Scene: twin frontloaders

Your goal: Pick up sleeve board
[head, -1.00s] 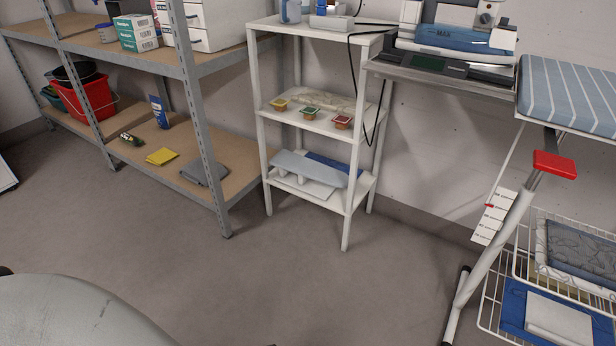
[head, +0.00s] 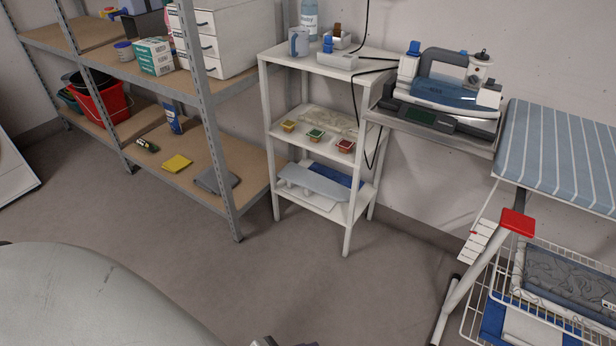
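A light grey-blue board on short legs (head: 314,182), which looks like the sleeve board, lies on the lowest shelf of the white rack (head: 349,215). Its long side faces me, and its right part overlaps a dark blue flat thing (head: 338,174) behind it. A white flat piece shows beneath it. Neither of my grippers can be made out in the head view. A small dark grey part at the bottom edge is cut off too much to identify.
Small colored tubs (head: 315,136) stand on the rack's middle shelf. A steam iron (head: 452,85) stands right of the rack. A striped ironing board (head: 563,152) with a wire basket below fills the right. Metal shelving (head: 211,125) stands left. The floor before the rack is clear.

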